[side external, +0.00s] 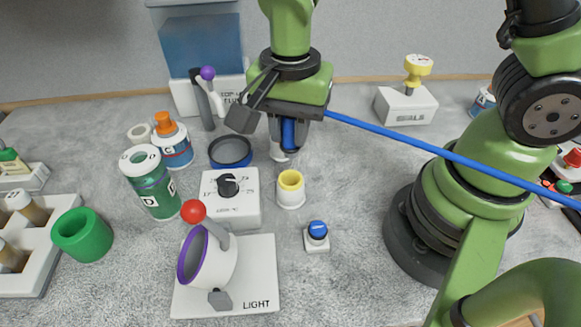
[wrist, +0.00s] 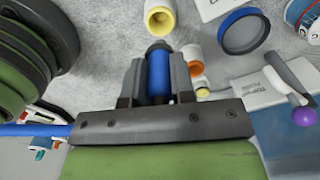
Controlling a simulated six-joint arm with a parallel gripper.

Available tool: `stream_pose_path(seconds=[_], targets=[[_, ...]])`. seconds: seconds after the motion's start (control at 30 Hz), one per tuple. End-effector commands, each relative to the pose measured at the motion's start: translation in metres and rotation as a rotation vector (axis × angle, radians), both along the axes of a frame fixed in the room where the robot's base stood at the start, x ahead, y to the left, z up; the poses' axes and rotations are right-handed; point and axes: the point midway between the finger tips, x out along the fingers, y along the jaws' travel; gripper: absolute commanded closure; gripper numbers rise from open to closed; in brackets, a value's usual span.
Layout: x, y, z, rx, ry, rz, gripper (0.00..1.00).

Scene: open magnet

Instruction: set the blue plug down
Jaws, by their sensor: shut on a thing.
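The blue plug (side external: 288,132) is upright between the fingers of my gripper (side external: 287,136), which is shut on it. In the wrist view the plug (wrist: 158,75) shows blue with a dark tip, held between both fingers (wrist: 160,80). In the side view the plug is above the grey table (side external: 350,190), behind the yellow-rimmed white cup (side external: 290,188). The exact gap under the plug cannot be told.
A small white piece (side external: 277,153) is partly hidden near the plug. A blue button (side external: 317,231) stands in front.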

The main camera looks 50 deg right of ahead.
Motion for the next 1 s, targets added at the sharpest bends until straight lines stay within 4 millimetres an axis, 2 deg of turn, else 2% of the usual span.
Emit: stream_pose_path(seconds=[0.1,0.5,1.0], targets=[[-0.001,-0.001,-0.018,-0.002,0.005,-0.003,1.00],[0.000,-0.001,-0.063,-0.002,0.001,-0.006,1.00],[0.000,-0.001,-0.071,-0.001,0.000,-0.007,1.00]])
